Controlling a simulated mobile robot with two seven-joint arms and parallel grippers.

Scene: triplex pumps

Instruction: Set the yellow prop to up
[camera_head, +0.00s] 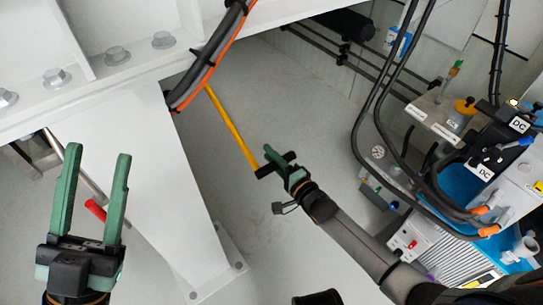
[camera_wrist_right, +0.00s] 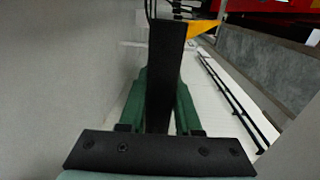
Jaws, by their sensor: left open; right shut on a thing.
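The yellow prop (camera_head: 230,125) is a thin yellow bar in the head view. It slants from beside the dark hoses down to a black end piece (camera_head: 268,170) at my right gripper (camera_head: 274,157). In the right wrist view, a long black piece (camera_wrist_right: 164,70) stands between the green fingers of my right gripper (camera_wrist_right: 160,95), which are shut on it. A bit of yellow (camera_wrist_right: 203,28) shows beside its far end. The prop's upper end is hidden behind the hoses. My left gripper (camera_head: 98,153) is open and empty at the lower left, well apart from the prop.
A white bolted frame (camera_head: 120,85) and its leg (camera_head: 165,180) stand between my two grippers. Dark and orange hoses (camera_head: 205,65) hang across the frame. A grey rod with a red sleeve (camera_head: 96,210) is behind my left gripper. Equipment with cables (camera_head: 490,150) crowds the right side.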

